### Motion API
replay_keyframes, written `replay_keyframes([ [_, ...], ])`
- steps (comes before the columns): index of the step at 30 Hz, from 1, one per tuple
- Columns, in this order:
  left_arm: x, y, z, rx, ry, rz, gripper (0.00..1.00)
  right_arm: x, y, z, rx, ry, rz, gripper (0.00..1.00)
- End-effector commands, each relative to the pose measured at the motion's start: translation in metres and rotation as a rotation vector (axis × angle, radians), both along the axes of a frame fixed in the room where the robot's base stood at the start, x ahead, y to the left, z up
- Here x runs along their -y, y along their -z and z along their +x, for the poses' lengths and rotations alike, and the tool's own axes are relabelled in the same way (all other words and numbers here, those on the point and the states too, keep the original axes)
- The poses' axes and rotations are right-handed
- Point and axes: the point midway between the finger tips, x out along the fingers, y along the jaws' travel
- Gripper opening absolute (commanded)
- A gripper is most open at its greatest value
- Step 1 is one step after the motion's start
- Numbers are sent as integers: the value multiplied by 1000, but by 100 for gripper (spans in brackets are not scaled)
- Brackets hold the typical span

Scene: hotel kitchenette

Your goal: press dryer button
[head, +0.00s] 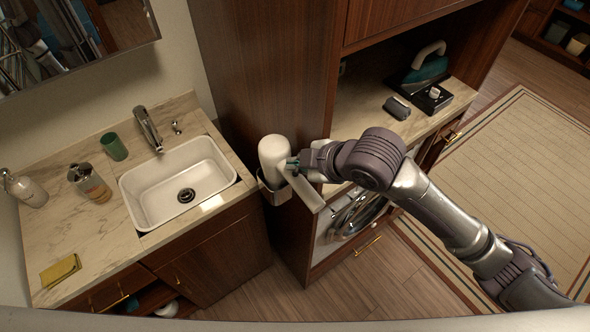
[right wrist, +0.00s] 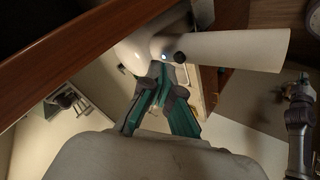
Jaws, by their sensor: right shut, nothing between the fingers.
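The dryer is a white hair dryer (head: 273,157) in a holder (head: 275,191) on the side of the wooden cabinet, right of the sink. In the right wrist view its white body (right wrist: 146,44) and wide nozzle (right wrist: 240,48) fill the upper middle. A small dark round button (right wrist: 179,57) and a blue-white lit spot (right wrist: 164,57) show where they join. My right gripper (head: 291,164) is shut and empty at the dryer. In the right wrist view its teal fingertips (right wrist: 162,70) are just below the button and lit spot; I cannot tell whether they touch. My left gripper is not seen.
The sink (head: 180,180) counter holds a green cup (head: 114,147), two bottles and a yellow cloth (head: 60,270). Right of the dryer, a counter niche holds an iron (head: 424,70) above a round-doored washing machine (head: 352,215). The floor (head: 335,290) in front is clear.

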Motion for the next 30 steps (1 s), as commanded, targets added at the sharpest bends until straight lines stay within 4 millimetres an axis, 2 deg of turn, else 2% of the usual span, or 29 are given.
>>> replay_keyframes([
  [30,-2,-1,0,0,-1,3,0,0,9,0,0,0,0,0],
])
